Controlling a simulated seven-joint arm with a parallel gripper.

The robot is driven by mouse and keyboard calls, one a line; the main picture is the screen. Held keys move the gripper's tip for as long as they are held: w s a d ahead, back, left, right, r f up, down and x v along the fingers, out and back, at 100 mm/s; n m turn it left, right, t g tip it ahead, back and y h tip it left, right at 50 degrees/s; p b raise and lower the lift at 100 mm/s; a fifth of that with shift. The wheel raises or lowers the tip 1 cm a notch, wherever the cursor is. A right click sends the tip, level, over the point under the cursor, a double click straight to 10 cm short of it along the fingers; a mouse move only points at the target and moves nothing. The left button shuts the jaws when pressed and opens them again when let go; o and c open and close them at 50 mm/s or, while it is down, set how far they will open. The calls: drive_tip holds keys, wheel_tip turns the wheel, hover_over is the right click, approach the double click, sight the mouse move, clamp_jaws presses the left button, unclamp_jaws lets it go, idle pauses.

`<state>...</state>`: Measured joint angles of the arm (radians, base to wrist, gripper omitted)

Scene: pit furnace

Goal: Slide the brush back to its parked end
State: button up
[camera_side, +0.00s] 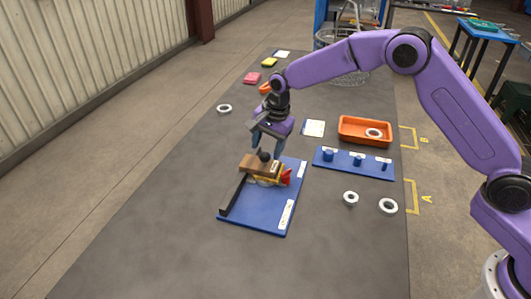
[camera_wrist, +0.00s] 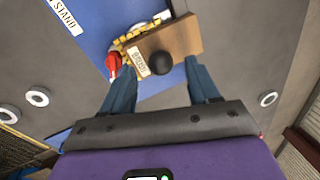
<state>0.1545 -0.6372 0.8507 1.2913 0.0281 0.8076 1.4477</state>
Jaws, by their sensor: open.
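The brush (camera_side: 258,163) is a brown wooden block with a round black knob and a white label. It lies across the far part of a blue board (camera_side: 256,214) with a black rail (camera_side: 233,196) along the left edge. Yellow pieces and a red part (camera_side: 286,176) show beside the block. In the wrist view the brush (camera_wrist: 185,36) and its black knob (camera_wrist: 160,63) are in front of my gripper. My gripper (camera_side: 266,149) is open over the brush, with one finger on each side of the knob. Whether either finger touches it cannot be told.
A blue peg board (camera_side: 374,170) and an orange tray (camera_side: 347,140) holding a ring are to the right. White rings (camera_side: 388,206) lie on the dark table, with another ring (camera_side: 225,108) at the far left. The table's near left is clear.

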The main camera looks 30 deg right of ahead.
sight(266, 153)
drive_tip(key=shift+w+a+f, duration=0.1)
drive_tip(key=shift+w+f, duration=0.05)
drive_tip(key=shift+f, duration=0.6)
drive_tip(key=shift+w+a+f, duration=0.1)
drive_tip(key=shift+f, duration=0.65)
clamp_jaws()
drive_tip(key=s+a, duration=0.8)
unclamp_jaws()
drive_tip(key=shift+d, duration=0.1)
wheel_tip(266, 153, up, 17)
drive_tip(key=s+d, duration=0.1)
drive_tip(key=s, duration=0.1)
drive_tip(key=shift+s+d, duration=0.35)
drive_tip(key=shift+d, duration=0.05)
